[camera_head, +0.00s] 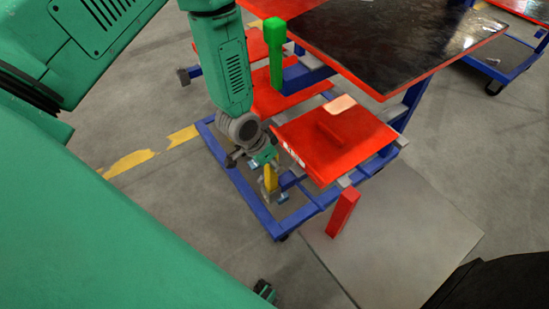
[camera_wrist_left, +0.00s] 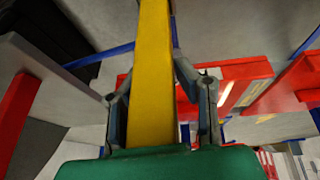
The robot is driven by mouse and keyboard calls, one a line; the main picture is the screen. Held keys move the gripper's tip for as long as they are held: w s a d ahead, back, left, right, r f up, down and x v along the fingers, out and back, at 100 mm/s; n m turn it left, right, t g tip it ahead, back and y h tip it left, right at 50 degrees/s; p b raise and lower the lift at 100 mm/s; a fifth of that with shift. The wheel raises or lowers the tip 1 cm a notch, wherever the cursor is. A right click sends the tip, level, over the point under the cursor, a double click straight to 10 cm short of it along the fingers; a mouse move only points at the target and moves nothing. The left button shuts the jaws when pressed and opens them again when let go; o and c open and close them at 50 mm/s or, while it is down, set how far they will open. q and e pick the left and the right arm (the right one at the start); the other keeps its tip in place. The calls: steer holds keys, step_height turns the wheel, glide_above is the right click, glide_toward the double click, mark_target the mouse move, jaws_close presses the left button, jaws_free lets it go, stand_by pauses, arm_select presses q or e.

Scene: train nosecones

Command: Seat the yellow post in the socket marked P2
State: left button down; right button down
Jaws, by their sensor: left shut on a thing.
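My left gripper (camera_head: 268,167) is shut on the yellow post (camera_head: 270,180), low beside the red panel of the blue-framed cart. In the left wrist view the yellow post (camera_wrist_left: 152,75) runs between the two fingers of my left gripper (camera_wrist_left: 160,105) and out of the top of the picture. The post's far end is out of that view. A green post (camera_head: 275,60) and a red post (camera_head: 343,212) stand upright elsewhere. I cannot make out a P2 mark or its socket. My right gripper is not seen.
The red panel (camera_head: 355,150) with a raised bar is right of the left gripper. Blue frame rails (camera_head: 243,190) surround the gripper low down. A dark-topped red table (camera_head: 385,40) stands behind. A grey plate (camera_head: 400,250) lies at the front right. Open floor (camera_head: 150,190) is at left.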

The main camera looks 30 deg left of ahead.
arm_select(q)
steer(key=shift+f+b, duration=0.75)
steer(key=shift+f, duration=0.4)
steer(key=c, duration=1.1)
jaws_free()
steer(key=shift+c, duration=0.2)
steer(key=v, duration=1.2)
steer(key=shift+f, duration=0.15)
